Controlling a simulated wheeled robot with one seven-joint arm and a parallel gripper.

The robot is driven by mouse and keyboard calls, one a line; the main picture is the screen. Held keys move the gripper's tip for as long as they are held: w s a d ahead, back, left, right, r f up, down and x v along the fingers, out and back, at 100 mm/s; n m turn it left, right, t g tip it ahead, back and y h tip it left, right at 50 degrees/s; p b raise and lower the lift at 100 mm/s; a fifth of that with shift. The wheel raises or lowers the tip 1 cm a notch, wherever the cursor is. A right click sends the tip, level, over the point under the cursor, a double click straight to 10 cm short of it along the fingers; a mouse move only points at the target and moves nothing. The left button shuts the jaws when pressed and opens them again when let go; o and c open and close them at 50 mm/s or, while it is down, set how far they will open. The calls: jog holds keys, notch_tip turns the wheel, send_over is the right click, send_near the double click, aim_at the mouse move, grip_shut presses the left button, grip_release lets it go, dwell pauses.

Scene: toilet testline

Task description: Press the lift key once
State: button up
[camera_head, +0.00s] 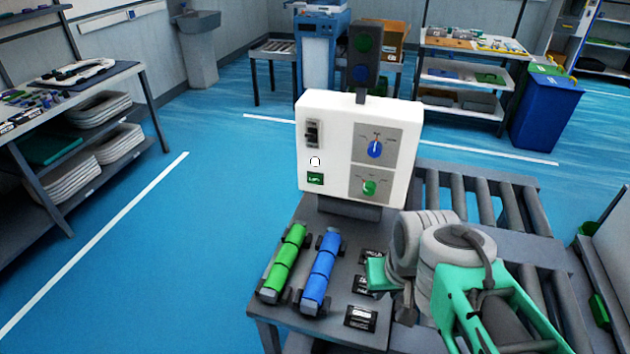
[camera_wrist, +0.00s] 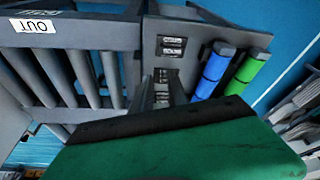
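A white control box (camera_head: 340,125) stands at the back of the grey table (camera_head: 340,262). I cannot read which control is marked lift. A blue knob (camera_head: 375,149) and a green knob (camera_head: 370,187) are on the right. My gripper (camera_wrist: 161,82) is over the table, right of and nearer than the box, apart from the keys. Its dark fingers show a narrow gap with nothing held. The control face is not in the wrist view.
A green roller (camera_head: 284,263) and a blue roller (camera_head: 320,272) lie on the table, left of my arm. Black labelled plates (camera_head: 360,318) lie beside them. A roller conveyor (camera_head: 485,200) is at the right. Above the box is a dark signal lamp (camera_head: 363,55). Open floor lies left.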

grip_shut()
dwell(1.1)
